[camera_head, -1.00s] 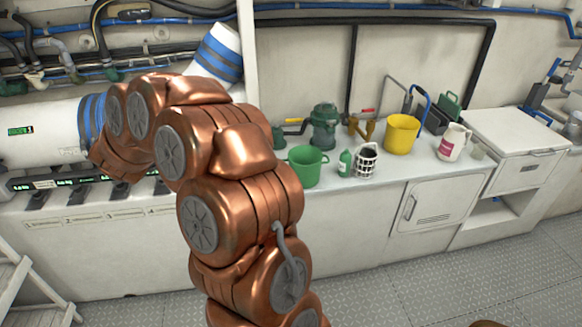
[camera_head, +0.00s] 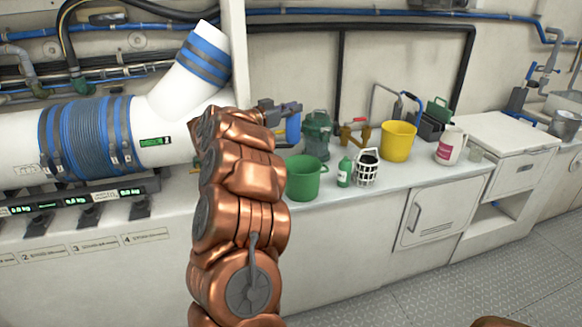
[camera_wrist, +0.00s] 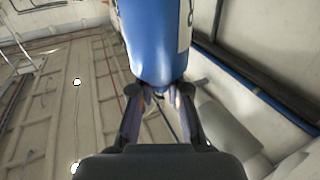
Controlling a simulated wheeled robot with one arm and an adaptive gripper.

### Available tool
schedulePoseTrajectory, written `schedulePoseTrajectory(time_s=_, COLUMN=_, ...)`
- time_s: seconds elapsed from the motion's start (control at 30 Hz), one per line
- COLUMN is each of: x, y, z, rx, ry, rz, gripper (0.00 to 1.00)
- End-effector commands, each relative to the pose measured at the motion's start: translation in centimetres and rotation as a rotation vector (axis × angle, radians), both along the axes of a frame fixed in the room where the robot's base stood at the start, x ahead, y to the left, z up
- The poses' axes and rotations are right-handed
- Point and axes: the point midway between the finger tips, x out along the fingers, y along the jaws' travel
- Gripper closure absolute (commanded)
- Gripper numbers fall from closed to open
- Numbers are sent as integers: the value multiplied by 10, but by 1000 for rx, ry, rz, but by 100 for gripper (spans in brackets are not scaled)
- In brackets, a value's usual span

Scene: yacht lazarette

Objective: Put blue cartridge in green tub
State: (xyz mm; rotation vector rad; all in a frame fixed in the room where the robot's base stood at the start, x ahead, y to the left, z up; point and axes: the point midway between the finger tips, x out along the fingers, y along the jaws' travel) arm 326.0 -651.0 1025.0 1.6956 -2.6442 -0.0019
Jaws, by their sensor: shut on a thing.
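The blue cartridge (camera_wrist: 155,45) is gripped at its end between my fingertips in the wrist view and fills the upper middle. In the head view the cartridge (camera_head: 293,128) shows as a small blue shape beneath my gripper (camera_head: 280,108), partly hidden by it. My gripper also shows in the wrist view (camera_wrist: 160,95), shut on the cartridge. The green tub (camera_head: 304,182) stands open-topped on the white counter, below and slightly right of the cartridge in the picture. The tub's inside floor is hidden.
Right of the tub stand a small green bottle (camera_head: 344,172), a white basket (camera_head: 367,168) and a yellow bucket (camera_head: 398,141). A dark green canister (camera_head: 317,135) is behind. A large white pipe (camera_head: 95,137) is on the left. The counter's front strip (camera_head: 420,180) is clear.

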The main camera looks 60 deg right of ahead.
Motion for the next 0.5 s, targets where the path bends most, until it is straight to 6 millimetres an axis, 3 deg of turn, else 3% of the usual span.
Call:
schedulePoseTrajectory(time_s=0.17, x=-7, y=-3, z=-14, rx=0, ry=1, rz=-24, gripper=100)
schedulePoseTrajectory(time_s=0.5, x=2, y=1, z=-88, rx=2, ry=5, rz=-10, gripper=100)
